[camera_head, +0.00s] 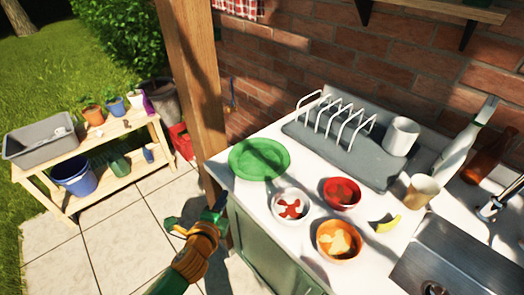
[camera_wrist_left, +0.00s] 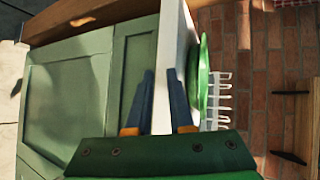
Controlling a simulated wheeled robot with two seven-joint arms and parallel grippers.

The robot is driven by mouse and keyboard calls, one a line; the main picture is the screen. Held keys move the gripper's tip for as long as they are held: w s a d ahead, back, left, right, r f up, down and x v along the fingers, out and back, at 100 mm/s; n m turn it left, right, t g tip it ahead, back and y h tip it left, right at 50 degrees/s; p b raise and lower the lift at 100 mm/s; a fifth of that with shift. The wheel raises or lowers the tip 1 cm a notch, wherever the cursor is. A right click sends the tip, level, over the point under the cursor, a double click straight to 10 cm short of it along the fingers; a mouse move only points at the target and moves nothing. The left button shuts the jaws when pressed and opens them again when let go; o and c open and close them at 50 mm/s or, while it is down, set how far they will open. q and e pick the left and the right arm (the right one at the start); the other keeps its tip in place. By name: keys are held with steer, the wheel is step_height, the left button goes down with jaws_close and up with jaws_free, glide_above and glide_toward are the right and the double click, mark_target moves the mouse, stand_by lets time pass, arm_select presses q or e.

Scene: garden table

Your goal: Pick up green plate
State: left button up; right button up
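The green plate (camera_head: 259,159) lies flat and empty on the left end of the white counter, its left rim close to the counter's edge. In the left wrist view the plate (camera_wrist_left: 204,78) shows edge-on, just past the counter top. My left gripper (camera_head: 197,215) is below and left of the plate, off the counter's front left corner, and apart from it. In the left wrist view its two dark fingers (camera_wrist_left: 160,98) are spread with nothing held; the white counter edge shows between them. My right gripper is in neither view.
On the counter are a white bowl (camera_head: 291,205), a red bowl (camera_head: 341,193), an orange bowl (camera_head: 338,241), a banana (camera_head: 388,224) and a dish rack (camera_head: 340,128). A wooden post (camera_head: 190,80) rises beside the counter. Green cabinet doors (camera_head: 262,255) are below.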

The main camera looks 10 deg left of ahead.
mark_target(234, 181)
arm_select(q)
step_height(234, 181, up, 5)
steer(key=d+m+t, duration=0.1)
steer(key=m+t, duration=0.1)
steer(key=shift+g, duration=0.3)
steer(key=x, duration=0.6)
steer(key=shift+w+d, duration=0.25)
steer(key=shift+w, duration=0.15)
steer(key=shift+w+d, duration=0.1)
steer(key=shift+w, duration=0.25)
jaws_close()
